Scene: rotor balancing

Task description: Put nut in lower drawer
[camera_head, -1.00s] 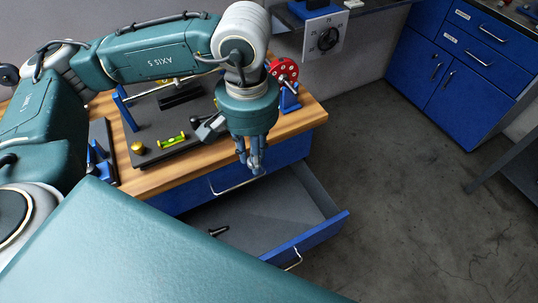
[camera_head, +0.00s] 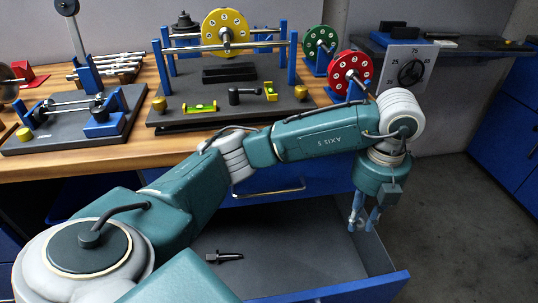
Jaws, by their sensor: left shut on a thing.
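My left gripper (camera_head: 363,222) points down over the right end of the open lower drawer (camera_head: 315,263). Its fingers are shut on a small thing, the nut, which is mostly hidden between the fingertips. The fingertips look close to the drawer's right wall; their exact height above the floor of the drawer is hard to tell. A dark tool-like part (camera_head: 224,257) lies on the drawer floor at the left. My right gripper is out of view.
The shut upper drawer (camera_head: 290,174) with its handle is above the open one. The wooden bench holds a balancing stand with a yellow rotor (camera_head: 226,32), a green rotor (camera_head: 320,41) and a red rotor (camera_head: 350,72). The drawer's middle is clear.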

